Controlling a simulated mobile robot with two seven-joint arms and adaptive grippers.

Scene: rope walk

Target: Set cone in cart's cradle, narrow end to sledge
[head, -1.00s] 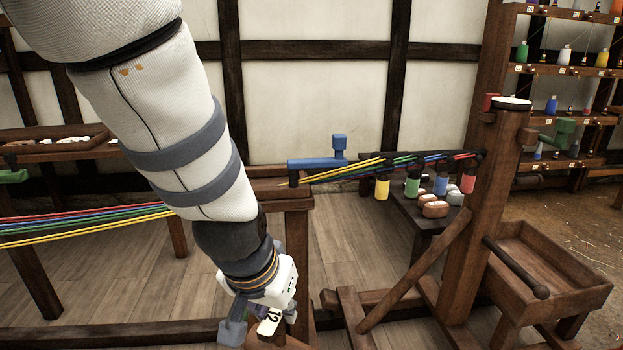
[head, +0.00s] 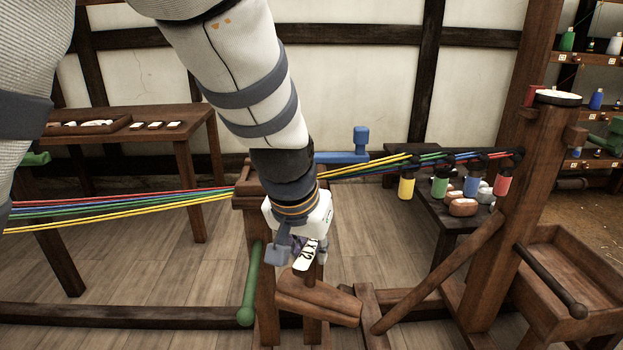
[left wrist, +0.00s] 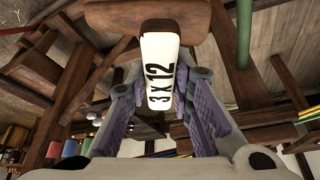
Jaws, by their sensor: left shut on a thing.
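The brown wooden cone (head: 320,300) hangs below my left gripper (head: 305,258), lying roughly crosswise. Its right end looks a little slimmer, but I cannot be sure. My left gripper is shut on its white handle, marked 3 X 12. In the left wrist view the handle (left wrist: 160,70) sits between the purple-padded fingers, with the cone's wood (left wrist: 150,15) beyond. The cone shows in front of a wooden stand, apparently the cart (head: 252,200), below its top; any cradle is hidden behind my arm. The post at right (head: 497,200) seems to belong to the sledge. My right gripper is out of view.
Coloured strands (head: 120,207) run from the left past the stand to hooks on the right post. A blue lever (head: 345,157) and a green handle (head: 250,285) stick out nearby. Coloured bobbins (head: 407,187) hang under the strands. A diagonal brace (head: 440,275) stands right of the cone.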

